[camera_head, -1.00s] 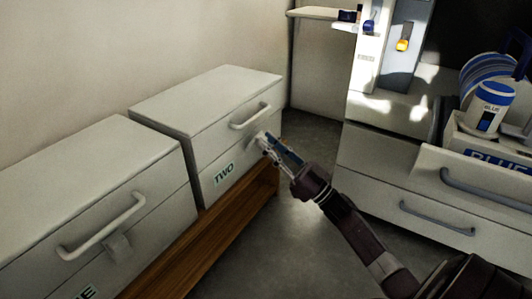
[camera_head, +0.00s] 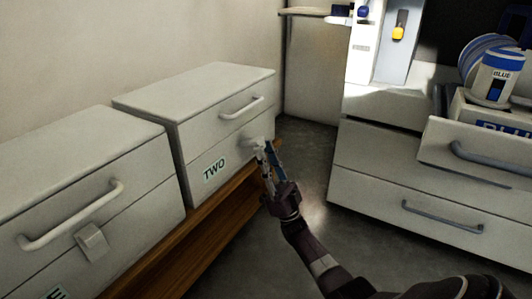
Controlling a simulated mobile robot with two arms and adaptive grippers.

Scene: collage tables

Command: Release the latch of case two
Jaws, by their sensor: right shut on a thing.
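Case two (camera_head: 195,110) is a pale box with a handle (camera_head: 243,108) on its lid front and a green "TWO" label (camera_head: 214,170). Its lid looks closed. Its small pale latch (camera_head: 256,141) sits on the front face, mostly hidden by my right gripper. My right gripper (camera_head: 262,149) reaches up from the lower right and is shut on the latch. My left gripper is not in view.
A similar case (camera_head: 80,170) with its own handle and latch (camera_head: 92,242) stands at the left. Both cases rest on a wooden bench (camera_head: 205,235). At the right stand pale drawers (camera_head: 420,200) and a bin marked BLUE (camera_head: 480,112). Grey floor lies open between.

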